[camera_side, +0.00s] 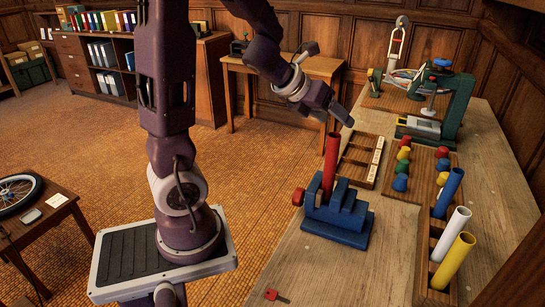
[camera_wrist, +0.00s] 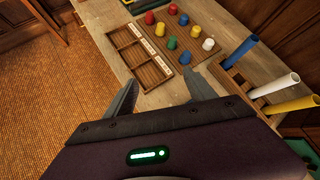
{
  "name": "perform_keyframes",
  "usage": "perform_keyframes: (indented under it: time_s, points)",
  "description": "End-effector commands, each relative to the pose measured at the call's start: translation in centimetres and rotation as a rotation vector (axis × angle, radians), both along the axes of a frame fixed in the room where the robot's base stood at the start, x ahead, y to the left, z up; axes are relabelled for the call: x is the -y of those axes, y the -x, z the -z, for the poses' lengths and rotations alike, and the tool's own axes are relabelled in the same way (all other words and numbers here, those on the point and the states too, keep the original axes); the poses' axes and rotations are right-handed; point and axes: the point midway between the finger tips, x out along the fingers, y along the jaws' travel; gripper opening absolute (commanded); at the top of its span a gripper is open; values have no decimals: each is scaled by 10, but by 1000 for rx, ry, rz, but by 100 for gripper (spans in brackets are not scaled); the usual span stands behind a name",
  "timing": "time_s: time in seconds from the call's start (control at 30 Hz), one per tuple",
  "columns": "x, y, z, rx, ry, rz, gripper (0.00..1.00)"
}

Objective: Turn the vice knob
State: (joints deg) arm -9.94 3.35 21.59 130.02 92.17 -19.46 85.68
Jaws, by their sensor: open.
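The blue vice (camera_side: 340,217) stands on the near left part of the wooden bench. Its red knob (camera_side: 298,197) sticks out on the left side. A red tube (camera_side: 330,160) stands upright in the vice. My gripper (camera_side: 336,119) is in the air above and just behind the tube's top, apart from the vice and knob. In the wrist view its two fingers (camera_wrist: 160,92) are spread with nothing between them. The vice and knob do not show in the wrist view.
Behind the vice lie a compartment tray (camera_side: 358,161) and a peg board (camera_side: 403,168) with coloured pegs. A rack (camera_side: 422,275) holds blue, white and yellow tubes at right. A green press (camera_side: 455,100) stands further back. A small red key-like item (camera_side: 271,294) lies near the front edge.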

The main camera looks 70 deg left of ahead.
Motion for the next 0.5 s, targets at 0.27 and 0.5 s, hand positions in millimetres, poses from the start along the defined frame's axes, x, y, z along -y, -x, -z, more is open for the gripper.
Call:
perform_keyframes:
  time_s: [0.27,0.5]
  points:
    - [9,25,-61,260,537,-716,64]
    - [40,77,-67,325,1011,-1209,64]
